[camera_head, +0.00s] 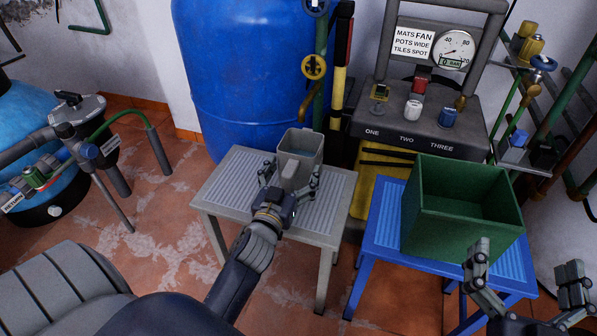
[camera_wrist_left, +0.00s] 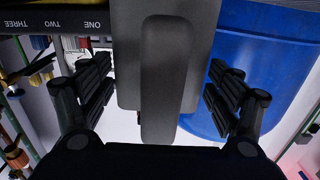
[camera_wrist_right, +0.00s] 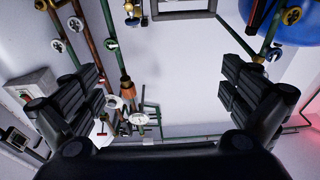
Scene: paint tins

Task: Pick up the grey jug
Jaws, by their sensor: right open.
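The grey jug (camera_head: 311,146) stands upright on the grey table (camera_head: 226,190), its handle towards me. My left gripper (camera_head: 291,178) is open in front of the jug, one finger on each side of the handle. In the left wrist view the jug's handle (camera_wrist_left: 161,80) stands between the spread fingers (camera_wrist_left: 158,90), with a gap visible on both sides. The gripper hides the jug's lower front. My right gripper (camera_head: 524,266) is open and empty at the lower right, in front of the green crate; in its wrist view (camera_wrist_right: 160,90) nothing is between the fingers.
A green crate (camera_head: 462,222) stands on a blue table (camera_head: 383,222) to the right. A big blue barrel (camera_head: 245,75) is close behind the grey table. A control panel (camera_head: 420,125) with a gauge stands behind the tables. Floor pipes (camera_head: 120,185) are at the left.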

